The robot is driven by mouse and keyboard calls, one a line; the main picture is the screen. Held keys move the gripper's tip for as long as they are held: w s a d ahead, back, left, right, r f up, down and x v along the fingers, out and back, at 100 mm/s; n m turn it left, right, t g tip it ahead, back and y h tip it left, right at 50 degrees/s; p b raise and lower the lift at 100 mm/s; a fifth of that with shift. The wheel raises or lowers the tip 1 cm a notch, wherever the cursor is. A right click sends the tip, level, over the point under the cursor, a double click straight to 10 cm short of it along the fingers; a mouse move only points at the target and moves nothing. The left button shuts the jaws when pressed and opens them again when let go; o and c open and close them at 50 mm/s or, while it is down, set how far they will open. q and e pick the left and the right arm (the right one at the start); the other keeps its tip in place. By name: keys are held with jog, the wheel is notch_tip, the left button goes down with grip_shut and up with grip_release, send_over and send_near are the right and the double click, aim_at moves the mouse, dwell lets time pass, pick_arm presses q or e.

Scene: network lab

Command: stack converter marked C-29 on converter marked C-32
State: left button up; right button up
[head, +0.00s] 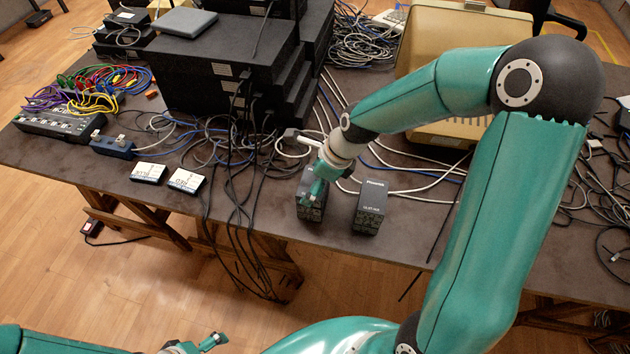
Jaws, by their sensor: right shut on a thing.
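My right gripper (315,188) reaches down from above and is shut on a small dark box (312,211) near the table's front edge. The gripper covers much of its top, and I cannot read a mark on it. A similar dark box (369,207) with pale lettering stands upright just to its right, apart from it. Two small boxes with white tops, a left one (148,173) and a right one (186,180), lie further left; their marks are too small to read surely. I cannot tell which things are C-29 and C-32. My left gripper (213,342) is low at the bottom edge, away from the table.
Stacked black units (215,65) stand behind, with a grey flat box (184,22) on top. Loose cables (240,160) run over the front edge. A switch (60,122) with coloured cables is at left. An open beige case (450,133) is behind my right arm.

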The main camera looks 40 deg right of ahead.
jog(key=shift+f, duration=0.15)
jog(key=o, duration=1)
jog(key=shift+s+d+r, duration=0.1)
jog(key=shift+r, duration=0.4)
jog(key=v, duration=1.1)
jog(key=shift+s+d+p, duration=0.1)
jog(key=shift+p, duration=0.3)
jog(key=shift+s, duration=0.1)
